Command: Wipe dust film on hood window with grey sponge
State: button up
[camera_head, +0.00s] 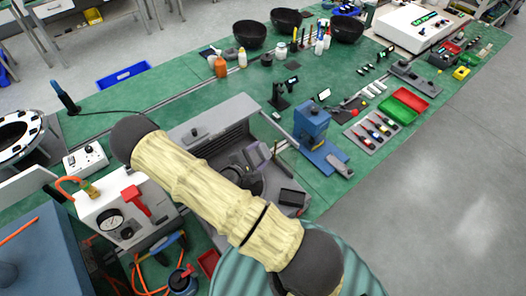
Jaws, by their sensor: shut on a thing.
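A grey open-fronted box with a sloped light-grey top panel (216,118) stands on the green bench, left of centre; it looks like the hood. I cannot make out a separate window or a dust film at this size. Dark and purplish-grey parts (257,154) show inside or in front of it, partly behind my arm; I cannot tell what they are. My arm, in a pale yellow sleeve with dark joints, crosses in front of the box and hides its lower left part. I cannot pick out my gripper or the grey sponge.
A blue press (312,124) stands right of the box, beside a grey tool tray (374,132) and a green bin (411,99). A white gauge unit (113,216) stands at left. Black bowls (286,20) and bottles line the back. Open floor lies at right.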

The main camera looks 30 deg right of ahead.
jog(key=shift+s+a, duration=0.15)
jog(key=shift+a, duration=0.5)
